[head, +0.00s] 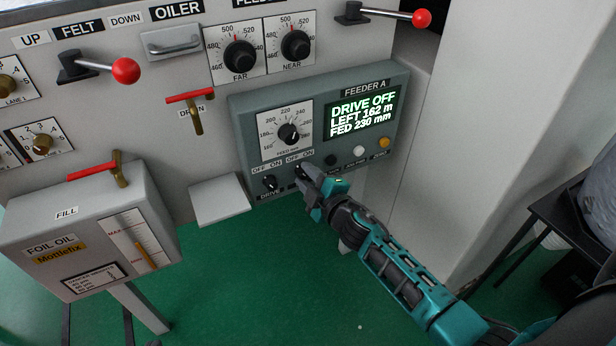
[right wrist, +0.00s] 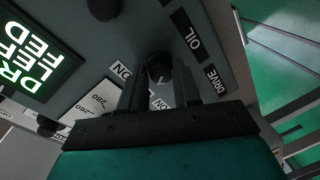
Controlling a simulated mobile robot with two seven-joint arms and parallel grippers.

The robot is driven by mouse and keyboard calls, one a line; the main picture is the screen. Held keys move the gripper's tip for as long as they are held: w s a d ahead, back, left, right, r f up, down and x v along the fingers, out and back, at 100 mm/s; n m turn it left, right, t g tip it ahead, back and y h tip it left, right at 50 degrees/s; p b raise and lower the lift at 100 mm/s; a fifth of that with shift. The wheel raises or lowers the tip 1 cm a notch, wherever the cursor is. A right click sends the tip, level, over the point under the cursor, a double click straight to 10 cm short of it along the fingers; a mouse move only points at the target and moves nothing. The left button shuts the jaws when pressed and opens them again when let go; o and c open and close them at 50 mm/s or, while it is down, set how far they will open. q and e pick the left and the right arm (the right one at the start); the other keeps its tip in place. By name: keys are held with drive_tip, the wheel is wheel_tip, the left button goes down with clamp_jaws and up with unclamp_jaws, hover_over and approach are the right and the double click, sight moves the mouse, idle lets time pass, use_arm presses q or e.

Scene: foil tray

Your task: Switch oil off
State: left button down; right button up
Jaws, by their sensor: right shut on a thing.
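The oil switch (right wrist: 158,68) is a small black rotary knob on the Feeder A panel (head: 238,122), beside the OIL label (right wrist: 188,35). My right gripper (head: 306,183) is at the panel's lower edge. In the right wrist view its fingers (right wrist: 158,85) stand on either side of the knob and are shut on it. A pale pointer mark on the knob points downward in that view, seemingly toward the OFF side; the OFF word is hidden there. In the head view the gripper mostly covers the knob. My left gripper is in neither view.
The drive switch (head: 270,183) sits just left of the oil switch. The display (head: 362,115) reads DRIVE OFF, LEFT 162 m, FED 230 mm. The foil oil tank (head: 85,225) stands at left. Green floor (head: 270,280) is clear below.

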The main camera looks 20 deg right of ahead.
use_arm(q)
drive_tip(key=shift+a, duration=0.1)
use_arm(e)
drive_tip(key=o, duration=1.1)
drive_tip(key=shift+c, duration=0.2)
drive_tip(key=shift+s, duration=0.1)
use_arm(q)
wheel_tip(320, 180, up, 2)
drive_tip(key=shift+p, duration=1)
use_arm(e)
drive_tip(key=s+d+r, duration=0.1)
drive_tip(key=s, duration=1.1)
drive_tip(key=shift+s+d+r, duration=0.15)
drive_tip(key=shift+s+r, duration=0.1)
drive_tip(key=shift+s, duration=0.05)
use_arm(q)
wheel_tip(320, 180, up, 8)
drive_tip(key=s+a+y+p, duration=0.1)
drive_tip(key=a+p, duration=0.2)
drive_tip(key=p, duration=0.8)
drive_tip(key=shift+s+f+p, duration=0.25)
drive_tip(key=shift+p, duration=0.15)
use_arm(e)
drive_tip(key=s+a+r+m+g, duration=0.3)
drive_tip(key=s+a+m+g, duration=0.2)
drive_tip(key=s+m, duration=0.6)
drive_tip(key=shift+s+a+r+g, duration=0.2)
drive_tip(key=shift+a+r+g, duration=0.15)
drive_tip(key=shift+a, duration=0.85)
